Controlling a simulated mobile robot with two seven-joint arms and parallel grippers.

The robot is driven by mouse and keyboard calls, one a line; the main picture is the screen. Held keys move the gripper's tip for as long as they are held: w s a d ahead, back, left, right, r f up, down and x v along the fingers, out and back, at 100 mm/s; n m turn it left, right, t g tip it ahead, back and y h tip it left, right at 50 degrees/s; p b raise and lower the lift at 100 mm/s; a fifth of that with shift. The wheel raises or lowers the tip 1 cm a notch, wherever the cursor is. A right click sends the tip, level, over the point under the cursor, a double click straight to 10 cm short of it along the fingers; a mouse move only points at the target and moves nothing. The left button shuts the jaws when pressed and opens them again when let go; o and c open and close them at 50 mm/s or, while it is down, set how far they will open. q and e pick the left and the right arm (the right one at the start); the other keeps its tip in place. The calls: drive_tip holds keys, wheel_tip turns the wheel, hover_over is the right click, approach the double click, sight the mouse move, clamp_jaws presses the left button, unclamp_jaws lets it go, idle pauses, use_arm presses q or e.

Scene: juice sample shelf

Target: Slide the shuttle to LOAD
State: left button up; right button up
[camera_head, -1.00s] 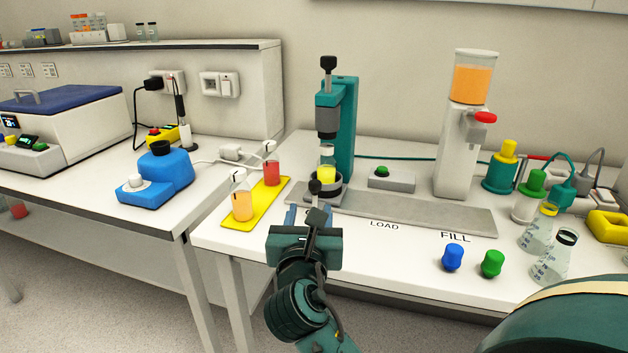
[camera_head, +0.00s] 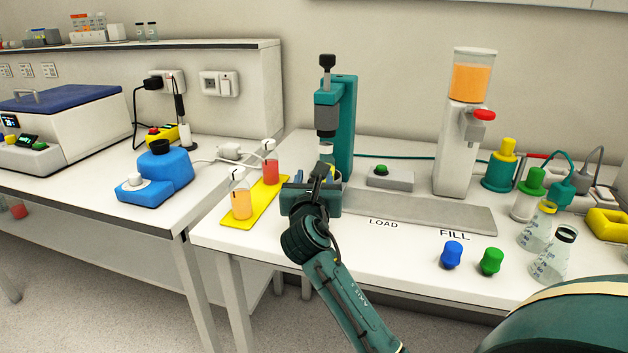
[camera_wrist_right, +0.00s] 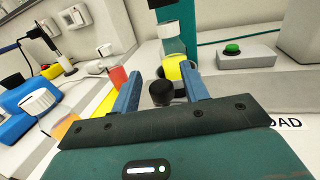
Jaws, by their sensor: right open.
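The shuttle's black knob (camera_wrist_right: 162,93) stands between the two blue fingers of my right gripper (camera_wrist_right: 160,86) in the right wrist view. The fingers are open, one on each side, and I cannot tell whether either touches it. Behind the knob is a vial (camera_wrist_right: 172,68) with yellow contents. In the head view, my right gripper (camera_head: 316,182) hides most of the shuttle, which is at the left end of the grey rail (camera_head: 430,213), under the teal press (camera_head: 345,125). The LOAD label (camera_head: 383,223) is right of the gripper. My left gripper is not in view.
A yellow tray (camera_head: 232,222) with two capped sample bottles is close left of my right gripper. A grey box with a green button (camera_head: 391,179) stands behind the rail. A dispenser (camera_head: 455,150) is at the back right. Blue (camera_head: 452,255) and green (camera_head: 491,262) caps lie in front.

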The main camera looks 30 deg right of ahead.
clamp_jaws()
idle(0.3)
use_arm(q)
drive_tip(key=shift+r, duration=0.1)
